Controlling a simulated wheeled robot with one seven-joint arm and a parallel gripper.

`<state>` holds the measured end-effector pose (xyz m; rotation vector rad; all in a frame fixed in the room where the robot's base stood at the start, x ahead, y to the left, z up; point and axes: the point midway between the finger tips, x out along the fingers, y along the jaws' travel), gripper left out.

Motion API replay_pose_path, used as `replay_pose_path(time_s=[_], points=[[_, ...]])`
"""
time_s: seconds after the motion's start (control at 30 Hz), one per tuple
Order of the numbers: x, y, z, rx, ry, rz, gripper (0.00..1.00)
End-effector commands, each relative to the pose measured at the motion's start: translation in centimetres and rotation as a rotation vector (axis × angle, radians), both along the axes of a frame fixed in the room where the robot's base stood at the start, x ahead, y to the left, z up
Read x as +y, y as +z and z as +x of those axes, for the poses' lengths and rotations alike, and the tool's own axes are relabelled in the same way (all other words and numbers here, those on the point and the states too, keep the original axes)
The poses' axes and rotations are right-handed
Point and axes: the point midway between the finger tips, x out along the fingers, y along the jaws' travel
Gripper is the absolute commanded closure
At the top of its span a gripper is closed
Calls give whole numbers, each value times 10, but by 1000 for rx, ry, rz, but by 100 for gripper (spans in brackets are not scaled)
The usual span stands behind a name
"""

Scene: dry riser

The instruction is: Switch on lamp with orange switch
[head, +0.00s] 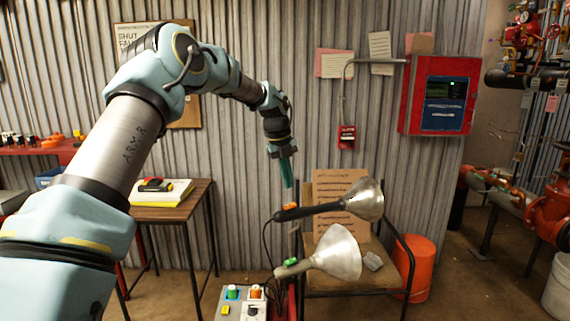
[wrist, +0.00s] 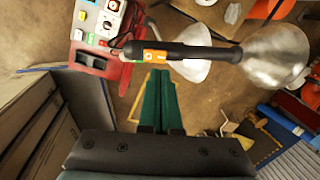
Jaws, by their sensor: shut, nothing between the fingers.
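The lamp with the orange switch has a black handle and a silver bell shade (head: 364,201); its orange switch (head: 290,206) sits on top of the handle near the left end. In the wrist view the same orange switch (wrist: 155,56) shows on the black handle (wrist: 195,50). A second lamp (head: 336,254) with a green switch (head: 291,262) hangs below it. My gripper (head: 289,184) has green fingers, points down, and is shut and empty just above the orange switch. In the wrist view its fingertips (wrist: 160,74) lie close by that switch; I cannot tell whether they touch.
A control box (head: 243,303) with green, orange and yellow buttons stands below the lamps at the left. A wooden table (head: 178,213) with a yellow notebook is further left. A red cabinet (head: 440,95) hangs on the corrugated wall. An orange bucket (head: 414,268) stands behind the chair frame.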

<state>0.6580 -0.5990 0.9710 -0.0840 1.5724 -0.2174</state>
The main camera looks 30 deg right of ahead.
Motion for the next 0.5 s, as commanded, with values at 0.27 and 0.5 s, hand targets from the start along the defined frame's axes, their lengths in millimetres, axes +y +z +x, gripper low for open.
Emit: replay_pose_path(time_s=[0.27, 0.5], points=[[-9, -43, -2, 2, 0, 1, 100], [-11, -57, -1, 1, 1, 0, 100]])
